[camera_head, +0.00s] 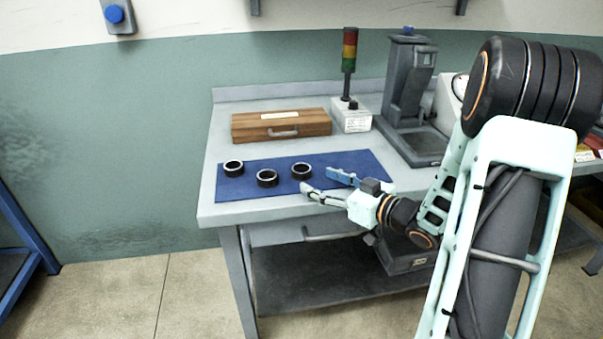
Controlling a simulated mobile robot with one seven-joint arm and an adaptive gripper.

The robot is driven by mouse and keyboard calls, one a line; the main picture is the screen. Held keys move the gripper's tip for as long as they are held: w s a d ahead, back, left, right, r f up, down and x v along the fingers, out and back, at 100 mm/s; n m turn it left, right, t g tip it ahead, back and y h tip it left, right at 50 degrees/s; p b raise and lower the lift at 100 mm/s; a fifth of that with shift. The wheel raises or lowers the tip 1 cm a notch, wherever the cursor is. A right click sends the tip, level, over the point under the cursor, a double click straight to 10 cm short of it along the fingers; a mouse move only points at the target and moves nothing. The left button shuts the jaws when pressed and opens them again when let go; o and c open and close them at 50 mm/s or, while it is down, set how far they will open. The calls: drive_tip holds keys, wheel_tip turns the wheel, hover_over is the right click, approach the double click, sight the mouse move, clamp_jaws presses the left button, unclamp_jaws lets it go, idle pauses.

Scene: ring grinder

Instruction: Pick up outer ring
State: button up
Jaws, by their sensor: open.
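Three dark rings with bright inner edges lie on a blue mat (360,159) on the workbench. The left ring (233,169) is near the mat's left end. The middle ring (267,178) lies nearer the front edge. The right ring (301,171) is closest to my gripper. I cannot tell which of them is the outer ring. My gripper (316,180) is open and empty, just right of the right ring, with its two fingers spread and pointing left over the mat. I cannot tell its exact height above the mat.
A wooden case (281,125) stands behind the mat. A signal light (350,50) on a white box (350,118) and a grey machine (405,85) stand behind and right. The grey bench top (222,207) ends close in front of the mat.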

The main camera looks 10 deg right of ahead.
sight(309, 173)
drive_tip(key=x, duration=0.5)
drive_tip(key=shift+w+r+b, duration=0.1)
drive_tip(key=shift+r+b, duration=0.2)
drive_tip(key=shift+r, duration=0.05)
drive_tip(key=c, duration=1.2)
drive_tip(key=shift+c, duration=0.6)
drive_tip(key=shift+r, duration=0.15)
